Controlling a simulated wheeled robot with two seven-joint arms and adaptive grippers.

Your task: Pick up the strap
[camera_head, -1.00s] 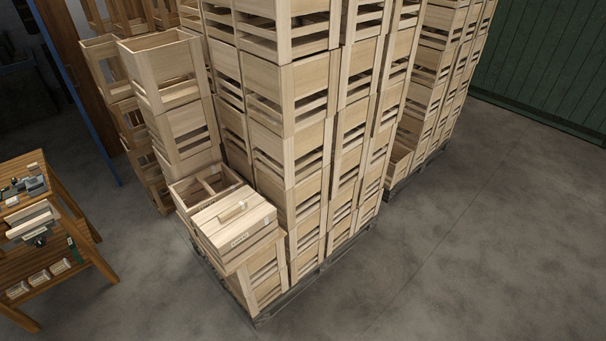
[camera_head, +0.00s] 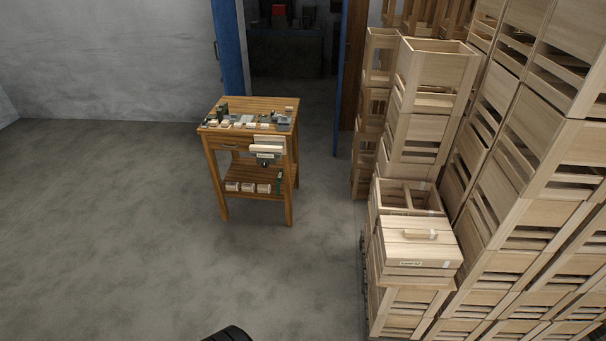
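I cannot make out a strap for sure. Small dark and pale items (camera_head: 250,122) lie on top of a wooden workbench (camera_head: 228,143), too small to tell apart. A pale block and a dark labelled item (camera_head: 268,153) are at its front right side. Several rolled or boxy pale pieces with reddish ends (camera_head: 248,187) lie on its lower shelf. Neither of my grippers is in view.
Wooden crates are stacked high at the right (camera_head: 560,150). A lidded crate (camera_head: 418,243) with a handle sits on the lower front stack. A blue-framed doorway (camera_head: 233,50) stands behind the workbench. The grey floor (camera_head: 120,220) is clear at left and in front.

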